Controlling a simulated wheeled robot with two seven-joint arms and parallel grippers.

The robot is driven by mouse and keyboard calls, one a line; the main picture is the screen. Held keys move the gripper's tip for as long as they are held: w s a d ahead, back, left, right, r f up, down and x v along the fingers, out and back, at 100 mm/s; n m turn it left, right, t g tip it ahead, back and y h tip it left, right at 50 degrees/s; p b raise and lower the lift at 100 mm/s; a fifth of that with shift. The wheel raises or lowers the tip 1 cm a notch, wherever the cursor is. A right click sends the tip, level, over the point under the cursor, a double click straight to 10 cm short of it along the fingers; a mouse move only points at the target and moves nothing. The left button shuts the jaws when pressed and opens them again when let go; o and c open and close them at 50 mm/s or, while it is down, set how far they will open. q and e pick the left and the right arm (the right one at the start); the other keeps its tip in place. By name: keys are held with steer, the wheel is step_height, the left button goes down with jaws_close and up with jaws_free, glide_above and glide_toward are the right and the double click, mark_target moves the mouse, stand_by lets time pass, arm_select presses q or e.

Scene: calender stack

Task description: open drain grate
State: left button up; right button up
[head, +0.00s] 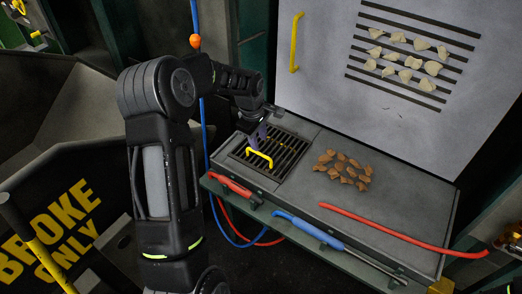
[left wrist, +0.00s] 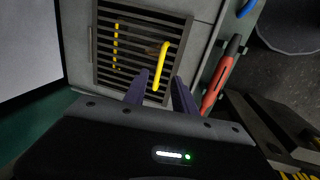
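The drain grate (head: 292,152) is a dark slatted panel set in the grey bench top, lying flat and closed. Its yellow handle (head: 259,158) stands up near the front left side. In the left wrist view the grate (left wrist: 130,60) shows with the yellow handle (left wrist: 160,66). My left gripper (head: 262,135) is over the grate's left side, close to the handle. My right gripper is not in view.
Brown chunks (head: 342,170) lie on the bench right of the grate. A red bar (head: 400,231), a red-handled tool (head: 236,187) and a blue-handled tool (head: 308,230) lie along the front. An upright panel (head: 330,85) with slots, pale chunks and a yellow handle stands behind.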

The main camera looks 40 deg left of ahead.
mark_target(261, 155)
arm_select(q)
steer(key=f, duration=0.2)
steer(key=w+f+p, duration=0.1)
steer(key=f, duration=0.4)
steer(key=shift+w, duration=0.15)
jaws_close()
stand_by(1.2)
